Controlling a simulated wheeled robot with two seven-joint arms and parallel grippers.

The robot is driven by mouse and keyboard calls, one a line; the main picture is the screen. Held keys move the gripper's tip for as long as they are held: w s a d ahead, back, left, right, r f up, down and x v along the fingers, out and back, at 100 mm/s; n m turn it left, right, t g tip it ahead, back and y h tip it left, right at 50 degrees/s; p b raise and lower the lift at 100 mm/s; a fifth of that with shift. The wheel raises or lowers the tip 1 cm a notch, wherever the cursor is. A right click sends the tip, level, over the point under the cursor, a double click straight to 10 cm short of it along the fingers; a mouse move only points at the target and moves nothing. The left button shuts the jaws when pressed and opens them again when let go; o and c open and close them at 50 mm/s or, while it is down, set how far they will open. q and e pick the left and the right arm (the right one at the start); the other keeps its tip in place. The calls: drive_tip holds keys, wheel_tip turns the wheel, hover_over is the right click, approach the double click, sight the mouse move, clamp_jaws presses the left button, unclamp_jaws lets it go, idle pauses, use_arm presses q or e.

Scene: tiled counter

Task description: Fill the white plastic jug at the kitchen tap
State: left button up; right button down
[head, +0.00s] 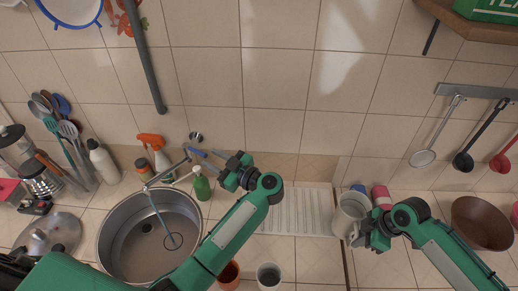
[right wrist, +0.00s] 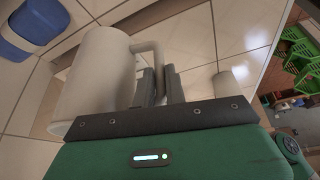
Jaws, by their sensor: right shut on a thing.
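The white plastic jug (head: 349,213) stands upright at the right of the ribbed drainer. My right gripper (head: 366,232) is shut on its handle; in the right wrist view the jug (right wrist: 92,80) is left of the fingers (right wrist: 160,84), which close around the handle. The tap (head: 166,176) reaches over the round steel sink (head: 118,262), and a thin bluish stream (head: 160,220) runs from its spout into the basin. My left gripper (head: 214,163) is at the tap's blue-marked lever (head: 196,153); whether its fingers touch the lever or are closed is unclear.
A green soap bottle (head: 201,186) and an orange spray bottle (head: 154,144) stand behind the sink. An orange cup (head: 229,275) and a pale cup (head: 269,277) stand in front of the drainer (head: 296,213). A brown bowl (head: 481,222) is at the right.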

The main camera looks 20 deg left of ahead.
sight(203, 155)
use_arm(q)
drive_tip(key=x, duration=0.4)
drive_tip(key=shift+s+r, duration=0.15)
drive_tip(key=shift+a, duration=0.2)
clamp_jaws()
